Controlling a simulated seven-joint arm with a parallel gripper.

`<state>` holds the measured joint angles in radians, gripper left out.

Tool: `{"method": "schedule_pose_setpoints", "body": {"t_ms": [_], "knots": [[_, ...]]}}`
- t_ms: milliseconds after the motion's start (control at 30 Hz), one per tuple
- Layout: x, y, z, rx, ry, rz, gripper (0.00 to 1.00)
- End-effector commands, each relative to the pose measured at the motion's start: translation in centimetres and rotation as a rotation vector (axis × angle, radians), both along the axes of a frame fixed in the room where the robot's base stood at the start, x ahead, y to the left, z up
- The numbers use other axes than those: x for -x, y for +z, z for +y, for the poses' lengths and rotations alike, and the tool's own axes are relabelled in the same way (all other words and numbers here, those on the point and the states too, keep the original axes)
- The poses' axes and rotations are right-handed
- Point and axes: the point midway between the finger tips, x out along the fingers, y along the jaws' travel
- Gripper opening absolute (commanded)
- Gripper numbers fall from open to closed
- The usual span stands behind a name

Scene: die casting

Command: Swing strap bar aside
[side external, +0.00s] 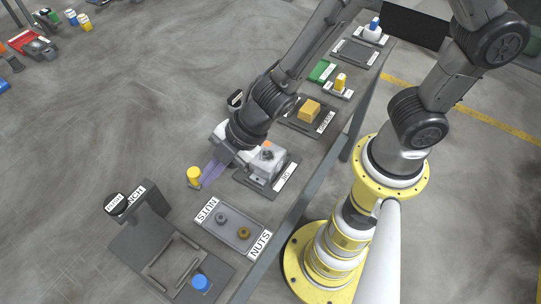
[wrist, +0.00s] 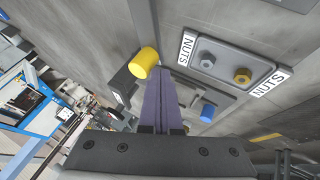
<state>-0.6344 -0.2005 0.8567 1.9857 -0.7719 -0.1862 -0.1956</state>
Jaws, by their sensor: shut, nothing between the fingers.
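A yellow cylindrical knob (side external: 194,174) stands at the left of the fixture; it also shows in the wrist view (wrist: 145,61) with a dark bar-like part (wrist: 122,84) beside it. I take this to be the strap bar's handle end; most of the bar is hidden. A grey block fixture (side external: 268,162) with an orange spot on top sits on a labelled plate, partly behind my wrist. My gripper (side external: 207,184) has long purple fingers, shut and empty. In the wrist view the fingertips (wrist: 160,70) are just right of the knob; I cannot tell whether they touch it.
A grey tray (side external: 237,230) labelled NUTS holds two nuts, nearer the camera. A dark press-like stand (side external: 150,205) and blue knob (side external: 200,283) are at lower left. An orange block (side external: 309,110) lies on a tray beyond my wrist. Open floor is at left.

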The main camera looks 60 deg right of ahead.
Motion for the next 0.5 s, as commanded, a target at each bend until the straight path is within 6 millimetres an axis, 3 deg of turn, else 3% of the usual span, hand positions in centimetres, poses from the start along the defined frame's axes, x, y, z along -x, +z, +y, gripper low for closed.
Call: {"method": "schedule_pose_setpoints", "body": {"t_ms": [200,500], "knots": [[-1.8,0.0,0.7,-0.001,-0.002,0.001,0.00],[-2.8,0.0,1.0,-0.001,0.001,0.000,0.00]]}}
